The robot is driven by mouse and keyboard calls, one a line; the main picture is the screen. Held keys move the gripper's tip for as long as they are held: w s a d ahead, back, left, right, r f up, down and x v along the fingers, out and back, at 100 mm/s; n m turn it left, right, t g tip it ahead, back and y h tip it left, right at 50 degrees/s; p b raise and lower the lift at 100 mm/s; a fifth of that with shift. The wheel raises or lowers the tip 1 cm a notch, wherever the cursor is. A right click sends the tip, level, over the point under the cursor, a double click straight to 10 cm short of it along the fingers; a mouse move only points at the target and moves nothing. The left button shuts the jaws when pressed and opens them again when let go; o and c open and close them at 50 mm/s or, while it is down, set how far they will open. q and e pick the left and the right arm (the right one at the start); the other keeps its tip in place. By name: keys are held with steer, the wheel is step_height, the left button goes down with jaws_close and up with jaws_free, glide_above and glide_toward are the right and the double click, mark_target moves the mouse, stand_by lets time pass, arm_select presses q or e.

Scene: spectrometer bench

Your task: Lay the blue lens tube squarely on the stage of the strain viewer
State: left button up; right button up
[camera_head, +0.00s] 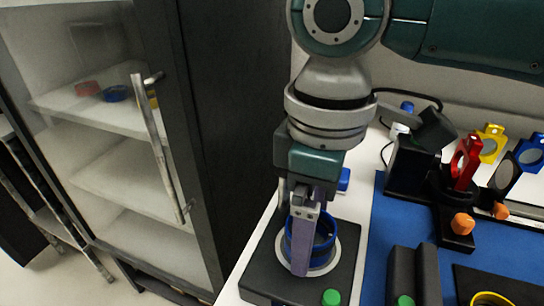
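The blue lens tube (326,238) is a short, wide blue ring at the lower centre. It is over the pale round stage (334,258) of the strain viewer, a low black box (262,270) with a green button (331,297). My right gripper (302,262) comes down from above, with a purple-grey finger in front of the tube's left part. The other fingertip is hidden, so I cannot tell whether it grips the tube. Whether the tube's underside touches the stage all round is also hidden. My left gripper is out of view.
A blue mat (378,255) lies to the right, with black blocks (413,275), a black optical stand (410,168), and red (466,160), yellow (491,143) and blue (531,150) mounts. A tall cabinet (235,110) with a door handle (158,150) stands left.

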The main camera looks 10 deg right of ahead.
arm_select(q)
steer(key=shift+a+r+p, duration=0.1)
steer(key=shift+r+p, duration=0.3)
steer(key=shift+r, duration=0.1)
arm_select(e)
step_height(320, 180, up, 12)
steer(key=shift+f, duration=0.2)
